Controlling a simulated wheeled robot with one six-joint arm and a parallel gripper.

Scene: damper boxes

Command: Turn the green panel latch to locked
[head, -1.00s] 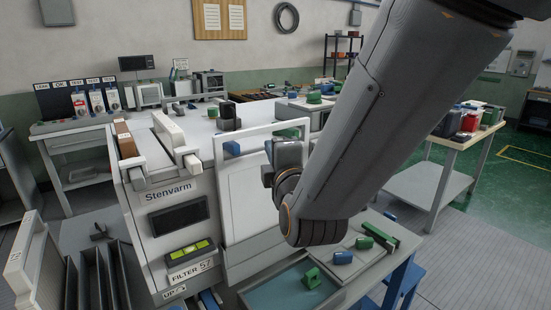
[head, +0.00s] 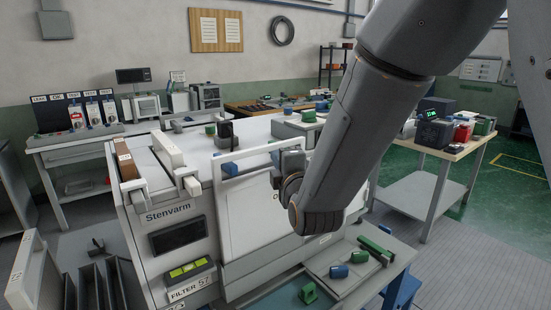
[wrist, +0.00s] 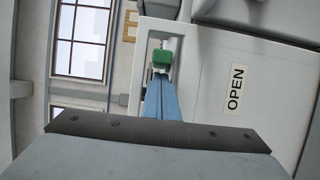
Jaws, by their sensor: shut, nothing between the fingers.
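A green part (wrist: 162,57), likely the latch, shows in the wrist view inside a narrow opening at the edge of a white panel. An "OPEN" label (wrist: 235,88) is on the panel beside it. My gripper's blue fingers (wrist: 162,98) are together and empty, pointing at the green part; whether they touch it I cannot tell. In the head view my gripper (head: 275,157) is at the upper part of the white front panel (head: 247,207), near its handle frame. My wrist covers part of the panel, and I cannot single out the latch there.
The grey Stenvarm machine (head: 167,217) carries the panel, with a raised white handle bar (head: 168,149) on top. A low tray table (head: 345,285) with green and blue parts stands in front. A bench (head: 440,160) stands at right, with open floor beyond.

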